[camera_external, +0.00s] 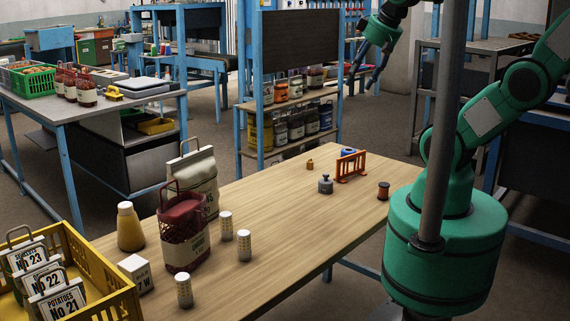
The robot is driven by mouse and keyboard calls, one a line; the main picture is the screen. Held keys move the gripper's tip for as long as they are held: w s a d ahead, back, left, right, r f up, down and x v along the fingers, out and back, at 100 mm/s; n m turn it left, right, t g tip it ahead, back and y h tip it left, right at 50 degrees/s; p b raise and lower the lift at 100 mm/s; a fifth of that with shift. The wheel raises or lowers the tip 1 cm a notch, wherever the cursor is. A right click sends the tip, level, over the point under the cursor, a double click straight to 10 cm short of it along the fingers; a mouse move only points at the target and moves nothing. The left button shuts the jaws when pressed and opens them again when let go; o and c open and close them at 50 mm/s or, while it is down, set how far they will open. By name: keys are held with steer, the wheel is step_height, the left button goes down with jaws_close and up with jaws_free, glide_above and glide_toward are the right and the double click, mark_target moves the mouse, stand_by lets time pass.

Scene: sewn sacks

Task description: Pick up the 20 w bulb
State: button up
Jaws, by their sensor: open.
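A small white box (136,274) stands at the near left of the table, beside the yellow crate. Its printing seems to end in "7 W". No thing here can be read as a 20 w bulb. Three small pale patterned cylinders stand on the table, one at the back (226,225), one in the middle (244,245) and one in front (184,290). I cannot tell what they are.
On the table (290,215) stand a yellow bottle (130,228), a red mesh sack (184,235), a white sack (196,172), a grey weight (325,184), an orange barrier (350,166) and a spool (383,190). A yellow crate (110,300) holds numbered sacks. The table's middle is clear.

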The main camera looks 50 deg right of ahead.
stand_by(0.3)
steer(key=w+a+f+g, duration=0.2)
steer(key=w+a+f, duration=0.2)
steer(key=w+a, duration=0.4)
steer(key=g+p, duration=0.2)
steer(key=g, duration=0.2)
glide_above(244, 233)
step_height(244, 233, down, 26)
steer(key=shift+w+d+f, duration=0.1)
steer(key=shift+f, duration=0.35)
steer(key=shift+f, duration=0.1)
steer(key=shift+f+b, duration=0.7)
steer(key=shift+f, duration=3.5)
